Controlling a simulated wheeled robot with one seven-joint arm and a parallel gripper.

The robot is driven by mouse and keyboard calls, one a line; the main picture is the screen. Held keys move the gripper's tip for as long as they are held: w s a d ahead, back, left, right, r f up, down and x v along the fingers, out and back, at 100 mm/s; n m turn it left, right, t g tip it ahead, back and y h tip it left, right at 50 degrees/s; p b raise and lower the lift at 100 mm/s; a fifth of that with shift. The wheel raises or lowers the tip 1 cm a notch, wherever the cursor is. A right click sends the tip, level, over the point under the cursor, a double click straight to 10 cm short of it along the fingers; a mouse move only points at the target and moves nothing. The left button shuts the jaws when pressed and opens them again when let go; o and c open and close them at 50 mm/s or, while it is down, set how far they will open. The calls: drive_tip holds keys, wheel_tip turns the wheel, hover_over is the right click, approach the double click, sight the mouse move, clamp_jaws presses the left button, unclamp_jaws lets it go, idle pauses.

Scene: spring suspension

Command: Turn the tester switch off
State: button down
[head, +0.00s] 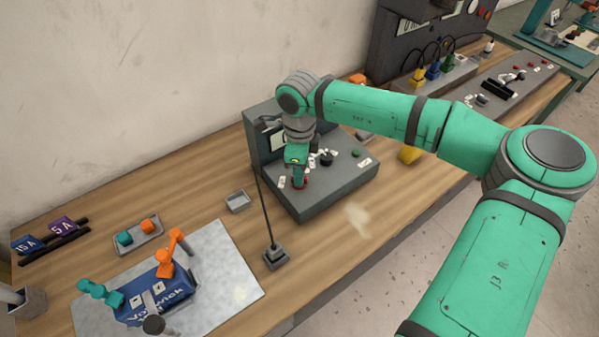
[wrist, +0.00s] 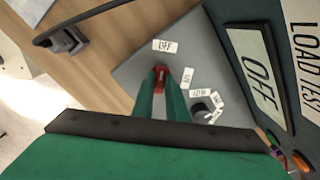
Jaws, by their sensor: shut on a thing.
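The tester is a grey console (head: 335,190) with a sloped top and an upright back panel, standing on the wooden bench. A red switch part (wrist: 161,72) sits on its top, between a white OFF label (wrist: 163,45) and another small label. My gripper (head: 299,178) points down at the tester's front left, with its fingertips shut on the red part; they also show in the wrist view (wrist: 160,86). The fingers hide much of the red part, so its exact position cannot be told. The tester's display (wrist: 258,82) reads OFF.
A black knob (head: 326,158) and a green button (head: 356,153) are nearby on the tester. A blue device (head: 160,300) sits on a grey mat (head: 235,265).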

drive_tip(key=c, duration=1.8)
unclamp_jaws()
drive_tip(key=shift+o, duration=0.2)
drive_tip(key=shift+r, duration=0.1)
wheel_tip(320, 180, up, 11)
drive_tip(key=shift+f, duration=0.2)
